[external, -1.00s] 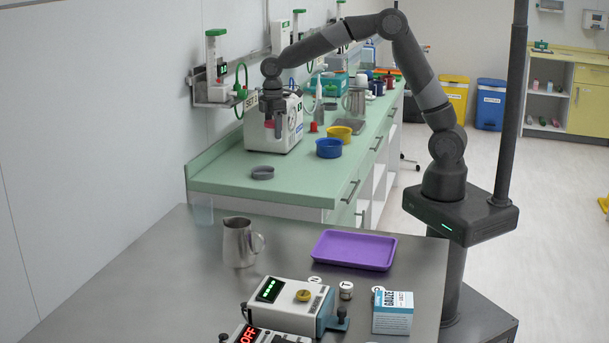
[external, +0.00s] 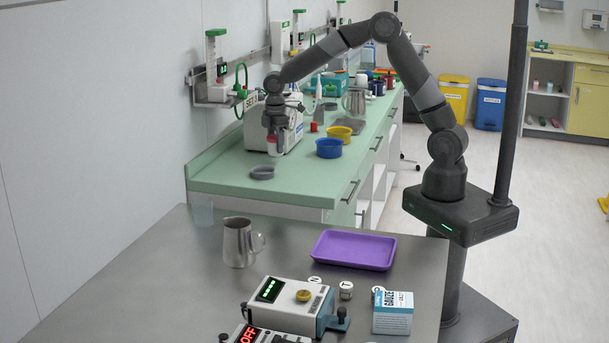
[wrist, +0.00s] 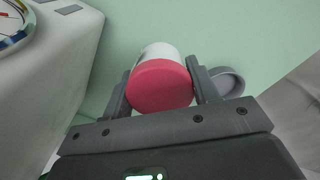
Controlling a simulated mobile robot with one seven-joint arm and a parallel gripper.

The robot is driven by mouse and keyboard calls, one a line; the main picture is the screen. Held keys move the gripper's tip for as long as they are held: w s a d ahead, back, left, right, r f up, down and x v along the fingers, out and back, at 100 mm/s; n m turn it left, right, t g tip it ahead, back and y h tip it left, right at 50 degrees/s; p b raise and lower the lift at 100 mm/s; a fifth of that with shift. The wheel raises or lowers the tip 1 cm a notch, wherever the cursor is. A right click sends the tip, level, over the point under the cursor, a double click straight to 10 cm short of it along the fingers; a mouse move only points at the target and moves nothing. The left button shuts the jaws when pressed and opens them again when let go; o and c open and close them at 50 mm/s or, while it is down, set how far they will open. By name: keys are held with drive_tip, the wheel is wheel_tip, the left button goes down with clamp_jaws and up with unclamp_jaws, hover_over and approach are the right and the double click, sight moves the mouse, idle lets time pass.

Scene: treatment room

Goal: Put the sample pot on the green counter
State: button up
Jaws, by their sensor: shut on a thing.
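The sample pot, white with a red lid, is in my gripper (external: 273,136); the pot (external: 273,148) shows just below the fingers in the external view. In the wrist view the pot (wrist: 160,82) sits between the two fingers of my gripper (wrist: 160,92), lid toward the camera. My gripper is shut on it and points down over the green counter (external: 222,178). The pot looks upright, at or just above the counter top; I cannot tell whether its base touches. The green surface (wrist: 235,35) fills the wrist view behind it.
A white machine (external: 292,130) with a dial stands close beside my gripper. A grey dish (external: 262,173) lies on the counter in front. Blue (external: 329,149) and yellow (external: 339,134) bowls stand to the right. The counter's front left part is clear.

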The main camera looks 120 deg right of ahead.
drive_tip(key=shift+f, duration=1.65)
drive_tip(key=shift+f, duration=0.15)
drive_tip(key=o, duration=1)
drive_tip(key=shift+c, duration=0.2)
